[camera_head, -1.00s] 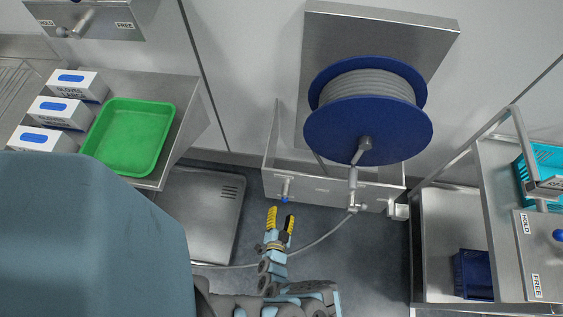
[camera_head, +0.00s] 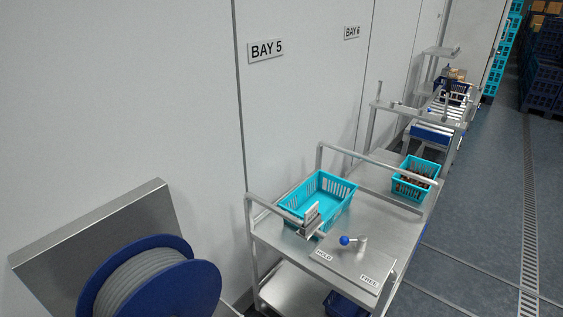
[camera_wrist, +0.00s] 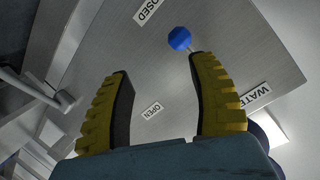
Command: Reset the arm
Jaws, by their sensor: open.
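My gripper (camera_wrist: 160,90) shows in the wrist view with its two yellow ribbed fingers apart and nothing between them. Behind the fingers is a grey metal panel (camera_wrist: 220,45) with labels reading OPEN, CLOSED and WATER, partly cut off or covered. A blue knob (camera_wrist: 179,39) on that panel lies just beyond the right fingertip; I cannot tell whether they touch. My arm and gripper are outside the head view.
In the head view a blue hose reel (camera_head: 150,285) is at lower left. Open floor (camera_head: 480,230) lies to the right.

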